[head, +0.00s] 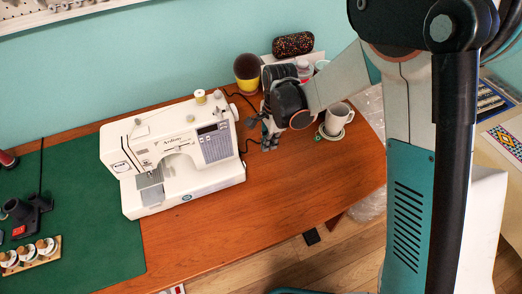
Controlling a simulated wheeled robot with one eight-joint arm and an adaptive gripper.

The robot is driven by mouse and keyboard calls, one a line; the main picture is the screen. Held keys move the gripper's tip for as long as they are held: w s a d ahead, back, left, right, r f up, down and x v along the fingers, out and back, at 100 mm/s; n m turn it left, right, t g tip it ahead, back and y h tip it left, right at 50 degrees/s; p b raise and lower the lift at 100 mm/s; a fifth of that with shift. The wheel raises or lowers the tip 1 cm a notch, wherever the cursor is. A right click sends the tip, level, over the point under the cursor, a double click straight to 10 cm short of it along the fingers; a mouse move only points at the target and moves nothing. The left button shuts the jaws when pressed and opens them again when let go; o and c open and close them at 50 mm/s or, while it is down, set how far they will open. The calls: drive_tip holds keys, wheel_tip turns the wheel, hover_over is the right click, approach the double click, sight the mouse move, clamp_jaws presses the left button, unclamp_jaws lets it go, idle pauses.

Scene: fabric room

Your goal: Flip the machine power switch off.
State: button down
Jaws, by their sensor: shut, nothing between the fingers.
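A white sewing machine (176,152) stands on the wooden table, partly over the green mat. Its right end, with the handwheel, faces my gripper. My gripper (269,140) is at the end of the arm, to the right of the machine, with its fingers pointing down near the table. It is shut and holds nothing. A small gap of table shows between it and the machine. The power switch cannot be made out; the machine's right end face is mostly turned out of sight.
A yellow-and-dark round object (247,72) and a speckled case (293,44) are behind. The green mat (85,225) lies left. The front table is clear.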

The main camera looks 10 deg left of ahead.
drive_tip(key=r, duration=0.1)
drive_tip(key=d+r, duration=0.1)
drive_tip(key=r+p, duration=0.1)
drive_tip(key=shift+w+d+r, duration=0.15)
drive_tip(key=shift+w+r, duration=0.1)
drive_tip(key=shift+w, duration=0.15)
